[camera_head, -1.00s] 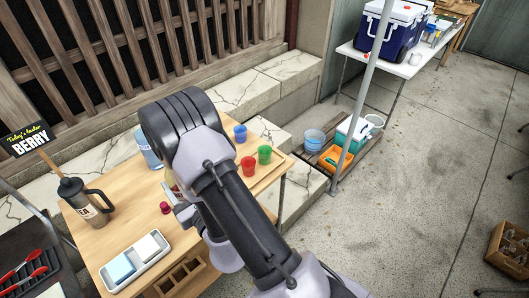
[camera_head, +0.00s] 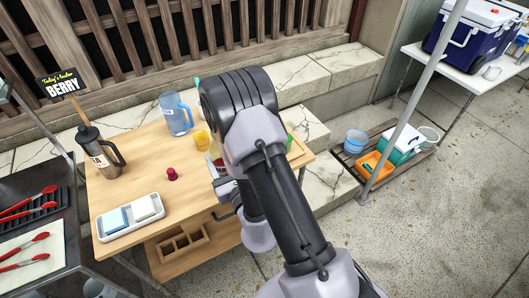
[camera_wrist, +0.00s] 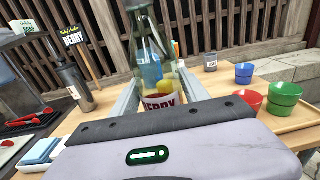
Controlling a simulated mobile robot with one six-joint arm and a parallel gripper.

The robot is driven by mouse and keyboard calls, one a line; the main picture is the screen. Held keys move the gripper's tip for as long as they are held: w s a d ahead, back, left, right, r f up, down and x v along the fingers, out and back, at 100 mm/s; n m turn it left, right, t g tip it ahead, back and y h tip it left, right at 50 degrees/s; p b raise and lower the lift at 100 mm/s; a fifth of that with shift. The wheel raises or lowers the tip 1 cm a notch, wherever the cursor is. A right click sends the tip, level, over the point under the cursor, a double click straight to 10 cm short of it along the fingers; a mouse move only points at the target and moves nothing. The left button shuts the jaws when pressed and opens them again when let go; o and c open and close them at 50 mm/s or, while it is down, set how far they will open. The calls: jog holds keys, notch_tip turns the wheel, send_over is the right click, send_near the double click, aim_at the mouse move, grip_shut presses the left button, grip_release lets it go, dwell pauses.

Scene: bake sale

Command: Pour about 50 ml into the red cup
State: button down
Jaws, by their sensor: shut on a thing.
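My gripper (camera_wrist: 158,82) is shut on a clear glass bottle (camera_wrist: 150,45) with a BERRY label, which stands roughly upright between the fingers in the wrist view. The bottle seems to hold little or no dark liquid, but I cannot tell its level. The red cup (camera_wrist: 248,98) is on the right of the wrist view, to the right of the bottle and apart from it. A green cup (camera_wrist: 284,96) stands beside it and a blue cup (camera_wrist: 244,72) behind. In the head view my arm hides the red cup and most of the gripper.
A blue pitcher (camera_head: 176,115) and a yellow cup (camera_head: 202,140) stand on the wooden table (camera_head: 135,185). A dark press pot (camera_head: 97,152), a small dark red object (camera_head: 172,174) and a white tray (camera_head: 131,219) are to the left. A grey cup (camera_wrist: 210,62) is behind.

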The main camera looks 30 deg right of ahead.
aim_at(224, 167)
notch_tip(224, 167, down, 4)
jog(key=b, duration=0.3)
jog(key=shift+d+f, duration=0.1)
jog(key=shift+w+d+b, duration=0.15)
jog(key=shift+w+b, duration=0.1)
jog(key=shift+b, duration=0.25)
jog(key=d+n+y+b, duration=0.3)
jog(key=d+y+b, duration=0.1)
jog(key=d+b, duration=0.4)
jog(key=shift+w+g+y+b, duration=0.3)
jog(key=shift+b, duration=0.8)
jog(key=shift+a+m, duration=0.1)
jog(key=shift+m, duration=0.3)
